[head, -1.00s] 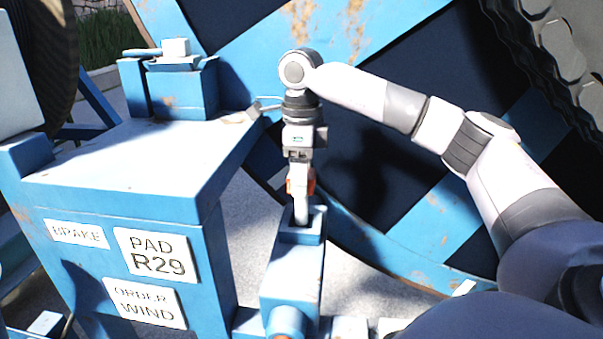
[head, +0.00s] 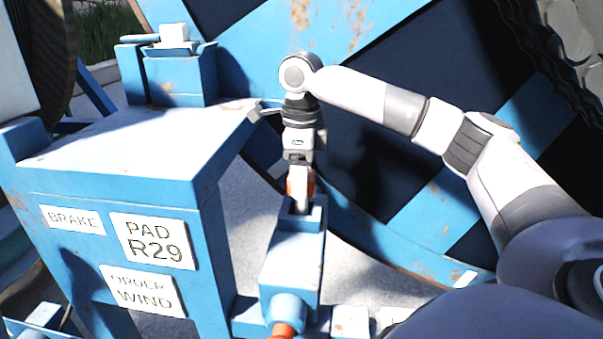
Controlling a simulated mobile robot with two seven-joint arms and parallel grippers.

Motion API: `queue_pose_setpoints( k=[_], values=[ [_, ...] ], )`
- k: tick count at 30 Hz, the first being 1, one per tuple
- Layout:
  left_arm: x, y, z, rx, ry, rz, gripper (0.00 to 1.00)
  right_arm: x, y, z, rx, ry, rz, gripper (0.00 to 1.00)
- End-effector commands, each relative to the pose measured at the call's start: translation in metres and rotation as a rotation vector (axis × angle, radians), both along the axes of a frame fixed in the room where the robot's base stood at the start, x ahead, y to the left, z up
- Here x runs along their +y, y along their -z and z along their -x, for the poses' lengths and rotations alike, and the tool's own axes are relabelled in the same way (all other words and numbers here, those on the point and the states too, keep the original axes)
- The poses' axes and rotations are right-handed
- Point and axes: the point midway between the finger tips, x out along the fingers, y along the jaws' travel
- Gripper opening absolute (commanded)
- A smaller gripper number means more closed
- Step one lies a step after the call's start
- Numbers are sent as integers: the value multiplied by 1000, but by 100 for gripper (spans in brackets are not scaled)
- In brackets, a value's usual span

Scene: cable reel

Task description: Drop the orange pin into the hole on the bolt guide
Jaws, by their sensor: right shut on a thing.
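The bolt guide (head: 291,258) is a tall blue block in the lower middle, with a raised socket at its top. My right gripper (head: 301,205) points straight down over this socket, with its fingertips at or just inside the rim. It is shut on the orange pin (head: 311,184), which shows as a small orange part beside the fingers. The pin's lower end and the hole are hidden by the fingers and the socket wall, so I cannot tell how deep the pin sits. My left gripper is not in view.
A blue cabinet (head: 110,165) with BRAKE, PAD R29 and ORDER WIND labels stands close on the left. The big blue reel (head: 425,215) is behind my right arm. An orange rod end (head: 282,331) sticks out of a blue cylinder below the guide.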

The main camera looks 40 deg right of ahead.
Motion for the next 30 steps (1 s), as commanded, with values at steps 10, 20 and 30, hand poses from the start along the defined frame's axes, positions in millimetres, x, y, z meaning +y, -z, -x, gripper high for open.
queue_pose_setpoints(
  k=[10, 20, 30],
  values=[
    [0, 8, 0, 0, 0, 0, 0, 0, 12, 0, -3, 0, -1, 8],
    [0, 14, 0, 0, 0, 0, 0, 0, 23, 0, -3, 0, -1, 8],
    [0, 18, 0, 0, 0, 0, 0, 0, 30, 0, -4, 0, 0, 8]
  ],
)
